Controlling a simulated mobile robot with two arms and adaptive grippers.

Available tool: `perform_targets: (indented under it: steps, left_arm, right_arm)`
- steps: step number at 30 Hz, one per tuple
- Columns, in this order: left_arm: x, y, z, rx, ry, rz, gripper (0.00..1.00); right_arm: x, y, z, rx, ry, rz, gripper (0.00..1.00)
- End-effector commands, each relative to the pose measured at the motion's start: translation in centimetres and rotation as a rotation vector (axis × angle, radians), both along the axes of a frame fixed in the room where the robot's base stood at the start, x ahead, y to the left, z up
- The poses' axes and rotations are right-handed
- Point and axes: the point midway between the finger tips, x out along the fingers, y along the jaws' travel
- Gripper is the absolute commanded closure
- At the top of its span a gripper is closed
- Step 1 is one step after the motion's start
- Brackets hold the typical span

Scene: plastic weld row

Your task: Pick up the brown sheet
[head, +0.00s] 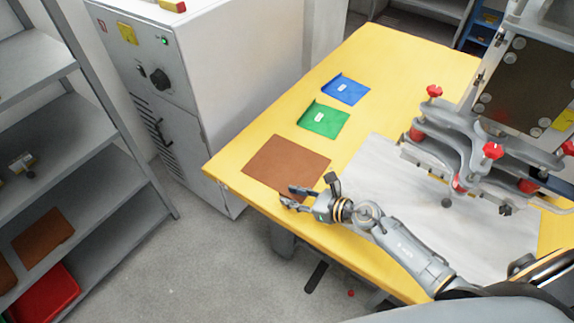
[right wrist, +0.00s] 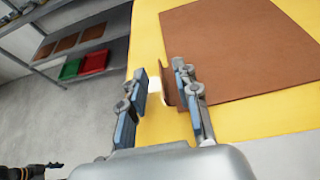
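The brown sheet (head: 284,164) lies flat on the yellow table (head: 237,158), near its front left corner. In the right wrist view the brown sheet (right wrist: 245,45) has a small upturned flange on its near edge. My right gripper (head: 288,196) is at the sheet's near edge in the head view. In the right wrist view my right gripper (right wrist: 159,70) is open, with a finger on each side of the flange and a visible gap on the left side. Whether the right finger touches the flange is unclear.
A green sheet (head: 323,122) and a blue sheet (head: 345,92) lie farther back on the table. A clamp fixture with red knobs (head: 493,151) stands over a pale plate (head: 375,167) at the right. A grey cabinet (head: 225,75) and shelves (head: 75,130) stand at the left.

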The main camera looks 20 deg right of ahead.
Motion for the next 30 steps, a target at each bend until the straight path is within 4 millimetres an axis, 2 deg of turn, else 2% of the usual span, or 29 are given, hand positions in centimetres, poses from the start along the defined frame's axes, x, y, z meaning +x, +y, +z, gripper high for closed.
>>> perform_targets:
  steps: [4,12,13,17,18,30]
  left_arm:
    - [0.0,0.02,0.15,0.0,0.0,0.001,0.38]
    - [-0.11,0.08,0.12,0.001,0.002,0.002,0.38]
    - [-0.13,0.08,0.12,0.001,0.002,0.002,0.38]
    - [-0.25,0.11,0.1,0.002,0.004,0.002,0.38]
    - [-0.28,0.12,0.09,0.002,0.005,0.002,0.38]
    - [-0.38,0.14,0.15,0.002,0.007,0.002,0.38]
  right_arm:
    - [1.33,1.12,-0.66,0.0,0.0,-0.001,0.69]
    - [1.56,1.31,-0.87,-0.002,0.0,-0.001,0.69]
    - [1.55,1.3,-0.87,-0.002,0.0,-0.001,0.71]
    - [1.54,1.29,-0.86,-0.002,0.0,-0.001,0.97]
    - [1.54,1.28,-0.86,-0.002,0.0,-0.001,1.0]
    - [1.58,1.26,-0.67,-0.002,-0.002,-0.001,1.0]
